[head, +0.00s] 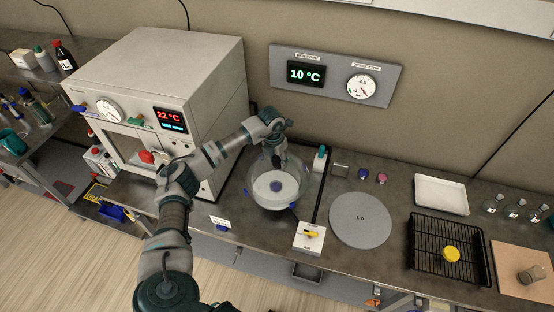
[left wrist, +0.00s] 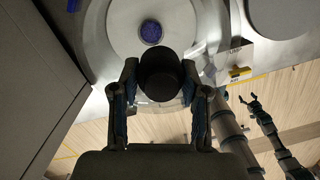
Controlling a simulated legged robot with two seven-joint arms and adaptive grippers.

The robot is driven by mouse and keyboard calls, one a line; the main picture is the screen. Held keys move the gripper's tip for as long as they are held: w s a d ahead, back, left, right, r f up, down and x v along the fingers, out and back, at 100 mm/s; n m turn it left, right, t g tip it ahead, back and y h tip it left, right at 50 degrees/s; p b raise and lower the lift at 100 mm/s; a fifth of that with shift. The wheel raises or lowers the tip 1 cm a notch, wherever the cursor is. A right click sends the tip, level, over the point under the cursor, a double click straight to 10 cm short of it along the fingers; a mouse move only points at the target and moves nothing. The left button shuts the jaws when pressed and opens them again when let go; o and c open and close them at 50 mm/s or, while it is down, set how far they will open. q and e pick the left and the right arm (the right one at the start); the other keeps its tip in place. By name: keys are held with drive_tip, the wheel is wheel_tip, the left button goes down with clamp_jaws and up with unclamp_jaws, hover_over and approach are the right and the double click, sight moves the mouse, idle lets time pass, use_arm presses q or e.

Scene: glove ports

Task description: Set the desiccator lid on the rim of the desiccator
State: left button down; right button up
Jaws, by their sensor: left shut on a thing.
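The desiccator (head: 262,203) is a clear round glass bowl on the bench, with a white plate and a small blue item (head: 276,186) inside. The blue item also shows in the left wrist view (left wrist: 151,32). My left gripper (head: 279,156) is above the bowl, shut on the dark knob (left wrist: 160,75) of the clear glass desiccator lid (head: 297,174). The lid is over the bowl; I cannot tell whether it touches the rim. My right gripper (left wrist: 251,104) appears small at the right of the left wrist view, fingers apart and empty.
A round grey pad marked LID (head: 360,221) lies bare to the right. A small white box with a yellow lever (head: 309,238) and a dark post stand between. A large white oven (head: 160,90) stands close on the left. A black rack (head: 430,262) is farther right.

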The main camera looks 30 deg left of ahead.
use_arm(q)
drive_tip(key=shift+a, duration=0.15)
use_arm(e)
drive_tip(key=shift+d, duration=0.65)
use_arm(q)
drive_tip(key=shift+a, duration=0.35)
use_arm(e)
drive_tip(key=shift+a, duration=0.8)
use_arm(q)
drive_tip(key=shift+d, duration=0.1)
use_arm(e)
drive_tip(key=shift+d, duration=0.1)
use_arm(q)
drive_tip(key=shift+f, duration=0.15)
use_arm(e)
drive_tip(key=shift+d+f, duration=0.1)
drive_tip(key=shift+d, duration=0.2)
use_arm(q)
drive_tip(key=shift+f+b, duration=0.35)
drive_tip(key=shift+f, duration=0.05)
use_arm(e)
drive_tip(key=shift+f, duration=0.2)
use_arm(q)
drive_tip(key=shift+f+b, duration=0.35)
drive_tip(key=shift+f, duration=0.25)
use_arm(e)
drive_tip(key=shift+f, duration=0.35)
